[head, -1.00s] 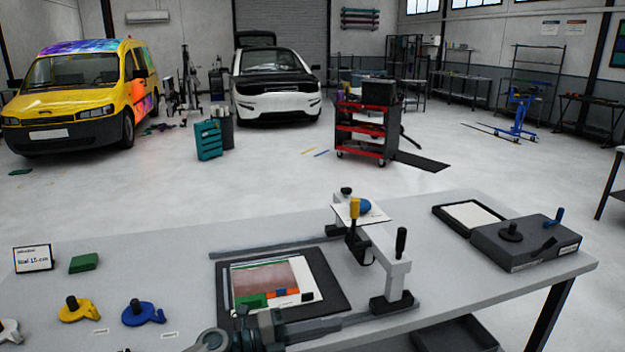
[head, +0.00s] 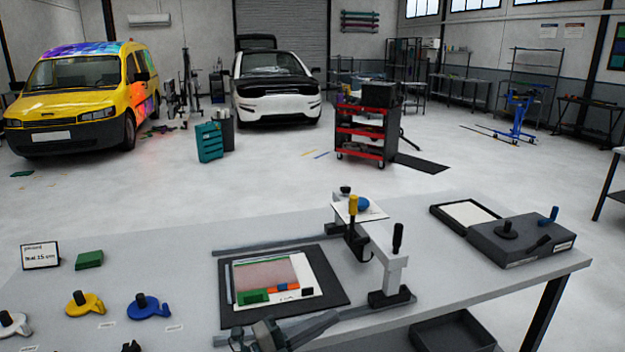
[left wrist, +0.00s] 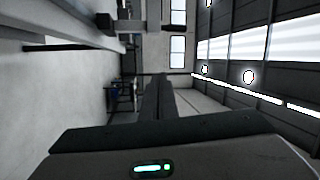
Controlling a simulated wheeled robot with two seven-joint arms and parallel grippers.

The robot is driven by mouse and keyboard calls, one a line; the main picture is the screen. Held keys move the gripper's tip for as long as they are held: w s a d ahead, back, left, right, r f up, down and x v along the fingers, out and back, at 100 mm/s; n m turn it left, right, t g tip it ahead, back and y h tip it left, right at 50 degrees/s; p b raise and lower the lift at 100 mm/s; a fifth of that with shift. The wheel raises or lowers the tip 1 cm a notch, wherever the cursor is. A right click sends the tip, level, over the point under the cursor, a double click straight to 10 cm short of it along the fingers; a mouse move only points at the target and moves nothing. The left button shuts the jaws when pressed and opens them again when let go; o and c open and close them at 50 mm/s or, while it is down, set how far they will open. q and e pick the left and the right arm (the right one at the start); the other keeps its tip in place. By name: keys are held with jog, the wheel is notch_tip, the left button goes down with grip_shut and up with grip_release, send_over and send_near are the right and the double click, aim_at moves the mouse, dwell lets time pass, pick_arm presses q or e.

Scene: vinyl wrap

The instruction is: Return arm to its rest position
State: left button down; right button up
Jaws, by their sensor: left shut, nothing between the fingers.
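My left gripper (head: 270,335) shows only in part at the bottom edge of the head view. It is shut and empty, just in front of the black mat (head: 340,291) on the grey bench. The rest of my left arm is mostly below the frame. The left wrist view is turned sideways and shows the room, ceiling lights and a grey body part with a green light, not the bench items clearly. My right gripper is in neither view.
Hooked tools, yellow (head: 85,304) and blue (head: 148,307), and a green block (head: 89,260) lie at left. A dark box (head: 520,243) stands at right.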

pick_arm(q)
jog(key=s+a+f+n+t+y, duration=0.2)
jog(key=s+a+f+n+y, duration=0.3)
jog(key=a+f+n+y, duration=0.45)
jog(key=s+a+f+n+t+y, duration=0.2)
jog(key=s+a+f+n+y, duration=0.25)
jog(key=a+n+y, duration=0.55)
jog(key=s+a+f+n+g+h, duration=0.1)
jog(key=s+a+f+n+g, duration=0.15)
jog(key=s, duration=0.75)
jog(key=s+a+f+n+g+h, duration=0.15)
jog(key=s+f+g, duration=0.25)
jog(key=s, duration=0.6)
jog(key=s+a+f+n+g, duration=0.2)
jog(key=s+f+n+g, duration=0.15)
jog(key=s, duration=0.55)
notch_tip(320, 180, down, 27)
jog(key=m+g, duration=0.1)
jog(key=s+a+f+g, duration=0.1)
jog(key=s+a+f, duration=0.1)
jog(key=s+f, duration=1.6)
jog(key=shift+s+a+f+g, duration=0.25)
jog(key=shift+s+a+g, duration=0.05)
jog(key=shift+s, duration=0.35)
